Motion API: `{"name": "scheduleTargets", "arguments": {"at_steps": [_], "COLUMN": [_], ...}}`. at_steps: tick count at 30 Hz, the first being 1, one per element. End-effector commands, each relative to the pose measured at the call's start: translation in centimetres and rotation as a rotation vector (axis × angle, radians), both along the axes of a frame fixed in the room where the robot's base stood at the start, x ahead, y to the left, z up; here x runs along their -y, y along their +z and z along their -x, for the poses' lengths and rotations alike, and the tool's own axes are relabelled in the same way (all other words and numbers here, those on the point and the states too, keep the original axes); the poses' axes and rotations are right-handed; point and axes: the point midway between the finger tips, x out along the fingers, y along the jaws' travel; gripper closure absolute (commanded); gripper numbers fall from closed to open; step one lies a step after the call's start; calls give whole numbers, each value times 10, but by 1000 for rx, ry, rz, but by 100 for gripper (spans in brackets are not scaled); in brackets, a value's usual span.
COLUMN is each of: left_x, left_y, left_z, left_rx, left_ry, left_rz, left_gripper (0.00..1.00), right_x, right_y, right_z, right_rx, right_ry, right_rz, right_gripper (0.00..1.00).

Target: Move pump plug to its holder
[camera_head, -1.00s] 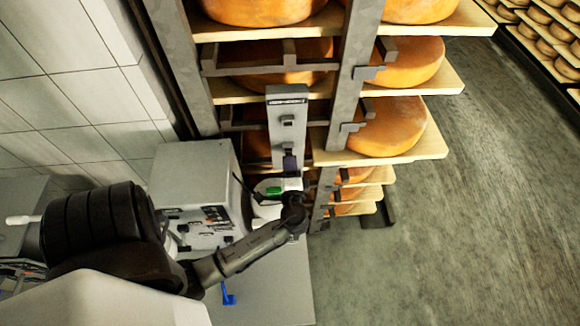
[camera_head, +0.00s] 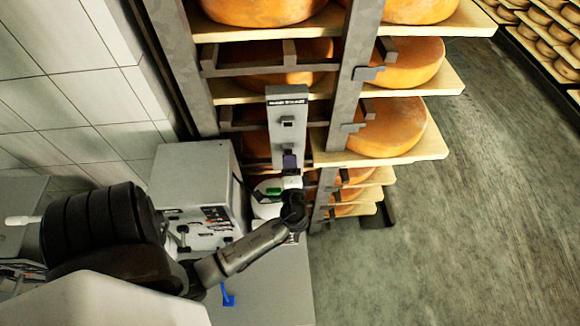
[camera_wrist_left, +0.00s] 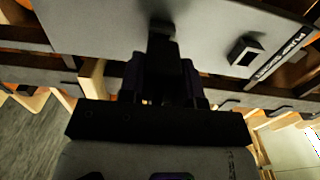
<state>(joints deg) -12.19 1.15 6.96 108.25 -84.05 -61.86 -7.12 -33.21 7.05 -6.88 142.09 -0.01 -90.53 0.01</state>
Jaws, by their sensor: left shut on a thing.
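My left gripper (camera_head: 291,163) reaches in front of the lower part of an upright grey panel. It is shut; the pump plug in its jaws is mostly hidden and cannot be made out clearly. The panel (camera_head: 276,133) carries a dark label at its top and a dark square holder (camera_head: 287,122) below it. In the left wrist view my left gripper (camera_wrist_left: 162,82) shows as dark purplish fingers close to the panel (camera_wrist_left: 95,35). A black block (camera_wrist_left: 162,42) lies just beyond the fingertips; contact cannot be told. The other holder (camera_wrist_left: 245,52) sits apart, nearer the label. My right gripper is not in view.
A grey machine (camera_head: 190,170) with a switch panel stands left of the gripper. A green part (camera_head: 273,191) lies close beside the wrist. Metal racks with cheese wheels (camera_head: 385,127) rise behind and to the right. The floor (camera_head: 480,220) at right is clear.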

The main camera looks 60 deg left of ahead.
Motion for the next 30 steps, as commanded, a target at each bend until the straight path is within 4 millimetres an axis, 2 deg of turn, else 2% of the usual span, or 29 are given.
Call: {"name": "scheduleTargets", "arguments": {"at_steps": [26,27,30], "left_x": [-20,-20,-20], "left_y": [0,0,0], "left_z": [-8,-8,-8], "left_rx": [0,0,0], "left_ry": [0,0,0], "left_rz": [-1,0,0], "left_gripper": [97,68,58], "right_x": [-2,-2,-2], "right_y": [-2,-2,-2], "right_z": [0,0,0], "right_rx": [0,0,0], "right_ry": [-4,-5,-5], "right_rz": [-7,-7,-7], "right_gripper": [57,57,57]}}
